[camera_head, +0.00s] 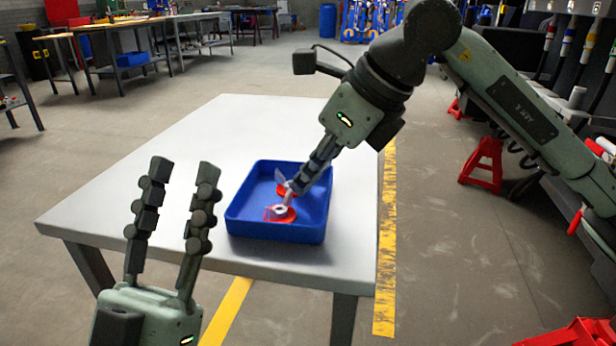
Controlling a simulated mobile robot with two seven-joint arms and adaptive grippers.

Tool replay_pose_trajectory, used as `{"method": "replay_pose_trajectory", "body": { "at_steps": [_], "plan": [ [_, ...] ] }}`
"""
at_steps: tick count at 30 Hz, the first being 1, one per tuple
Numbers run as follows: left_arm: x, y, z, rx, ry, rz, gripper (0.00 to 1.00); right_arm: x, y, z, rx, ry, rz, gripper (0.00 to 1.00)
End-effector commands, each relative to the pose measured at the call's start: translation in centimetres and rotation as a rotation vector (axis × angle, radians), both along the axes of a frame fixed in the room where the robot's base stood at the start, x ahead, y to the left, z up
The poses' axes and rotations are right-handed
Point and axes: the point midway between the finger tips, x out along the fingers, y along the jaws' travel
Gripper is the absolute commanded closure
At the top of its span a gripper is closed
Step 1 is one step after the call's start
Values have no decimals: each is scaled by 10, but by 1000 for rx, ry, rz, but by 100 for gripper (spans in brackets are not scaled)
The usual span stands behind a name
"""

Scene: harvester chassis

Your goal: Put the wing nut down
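A blue tray (275,230) stands on the table. In it lies a red piece with a pale grey middle (279,212), which looks like a wing nut. A second red piece with a pale wing (281,187) shows behind it, partly covered by my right gripper. My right gripper (295,188) reaches down into the tray from the upper right. Its fingertips are at these red pieces, with a pale part right at the tips. Its fingers overlap in this view, so its grip cannot be told. My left gripper (180,168) is open and empty, pointing up left of the tray.
The pale table (150,190) is bare left of and behind the tray. The tray sits near the table's front right. A yellow floor line (386,250) runs along the table's right side. Red jack stands (485,165) and machinery stand further right. Workbenches (140,45) are far behind.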

Motion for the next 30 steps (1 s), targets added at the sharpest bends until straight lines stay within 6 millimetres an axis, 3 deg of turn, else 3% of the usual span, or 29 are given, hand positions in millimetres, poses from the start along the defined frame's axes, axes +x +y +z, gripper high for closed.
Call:
{"method": "replay_pose_trajectory", "body": {
  "at_steps": [8,12,23,30],
  "plan": [
    [-2,1,1,-6,-19,1,63,0,0,-1,0,-1,-1,100],
    [-3,2,3,-8,-26,2,63,0,0,0,0,-1,-1,86],
    [0,0,3,0,-3,1,63,0,0,4,0,-1,-1,86],
    [8,-6,-6,27,87,-8,63,-13,-19,42,0,-6,-2,86]
  ]
}}
